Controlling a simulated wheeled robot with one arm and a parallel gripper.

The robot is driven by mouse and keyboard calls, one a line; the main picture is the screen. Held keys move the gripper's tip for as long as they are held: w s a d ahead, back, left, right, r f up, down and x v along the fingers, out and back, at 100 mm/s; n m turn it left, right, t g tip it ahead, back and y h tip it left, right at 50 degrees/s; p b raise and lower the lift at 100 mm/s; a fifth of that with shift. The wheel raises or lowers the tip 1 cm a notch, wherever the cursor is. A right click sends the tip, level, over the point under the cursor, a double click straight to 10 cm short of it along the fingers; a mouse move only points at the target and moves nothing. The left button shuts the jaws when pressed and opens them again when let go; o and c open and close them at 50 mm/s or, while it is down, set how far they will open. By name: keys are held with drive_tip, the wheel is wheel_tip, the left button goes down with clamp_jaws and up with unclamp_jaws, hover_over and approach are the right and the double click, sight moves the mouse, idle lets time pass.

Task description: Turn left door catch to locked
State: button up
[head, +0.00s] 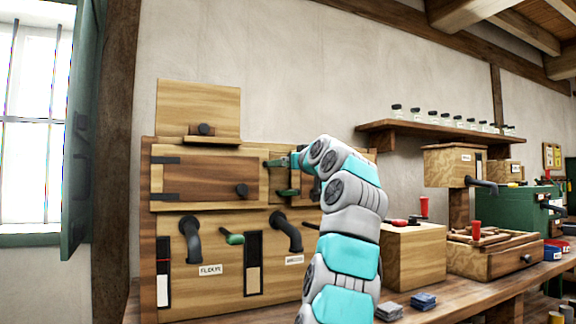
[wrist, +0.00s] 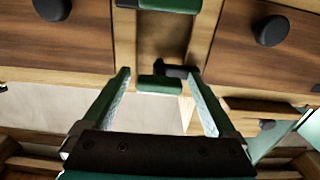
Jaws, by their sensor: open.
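A wooden cabinet stands against the wall, with its left door (head: 205,174) closed and carrying a dark round knob. The wrist view is upside down, so this door (wrist: 245,65) is at its right. The catch with a green grip (wrist: 160,84) and a black arm (wrist: 180,71) sits on the post between the doors; the black arm points toward the left door. My gripper (wrist: 160,80) is open, its fingers on either side of the green grip with visible gaps. In the head view my gripper (head: 282,162) is at the post, and my arm hides most of the right door.
Another green grip (head: 289,192) is lower on the post. Below are black curved handles (head: 191,240) and a green-tipped lever (head: 233,239). Wooden boxes (head: 413,255) and a shelf of jars (head: 440,128) stand to the right. A green shutter (head: 82,130) is at the left.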

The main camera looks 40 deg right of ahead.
drive_tip(key=shift+s, duration=0.1)
drive_tip(key=b+v, duration=0.2)
drive_tip(key=v, duration=0.5)
drive_tip(key=shift+s+b, duration=0.3)
drive_tip(key=shift+b, duration=0.05)
